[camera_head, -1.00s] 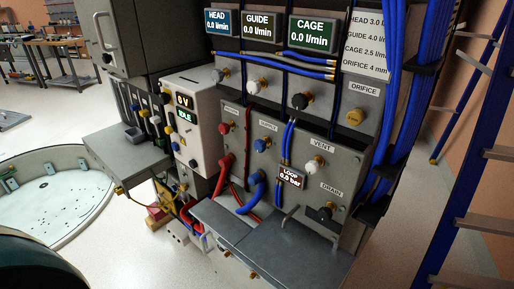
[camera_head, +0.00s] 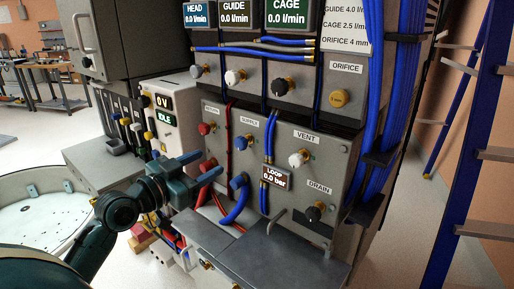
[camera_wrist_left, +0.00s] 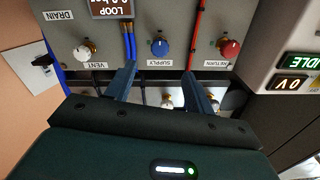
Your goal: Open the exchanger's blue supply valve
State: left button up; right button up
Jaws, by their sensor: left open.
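The blue supply valve (camera_head: 243,144) is a round blue knob on the grey lower panel, under the label SUPPLY. The red return knob (camera_head: 207,128) is to its left. My left gripper (camera_head: 207,167) is open and empty, in front of the panel, below and left of the blue knob. In the left wrist view, which is upside down, the blue knob (camera_wrist_left: 160,47) shows beyond the gap between the open fingers (camera_wrist_left: 159,74), apart from them. The red knob (camera_wrist_left: 229,48) shows to the right there. My right gripper is not in view.
White vent (camera_head: 298,159) and black drain (camera_head: 314,213) knobs sit to the right. The loop display (camera_head: 275,176) reads 0.0 bar. Blue and red hoses (camera_head: 237,207) come out below the knobs. A grey ledge (camera_head: 285,255) juts out beneath the panel.

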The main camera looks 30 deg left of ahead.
aim_at(238, 145)
pick_arm(q)
jog(key=w, duration=0.3)
jog(key=w+d+p, duration=0.1)
jog(key=w, duration=0.3)
jog(key=w+d+p, duration=0.1)
jog(key=w, duration=0.3)
jog(key=shift+r, duration=0.2)
jog(key=shift+w+d, duration=0.1)
jog(key=shift+w, duration=0.7)
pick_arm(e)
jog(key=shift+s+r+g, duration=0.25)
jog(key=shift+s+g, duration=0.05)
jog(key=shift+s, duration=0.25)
pick_arm(q)
jog(key=c, duration=1)
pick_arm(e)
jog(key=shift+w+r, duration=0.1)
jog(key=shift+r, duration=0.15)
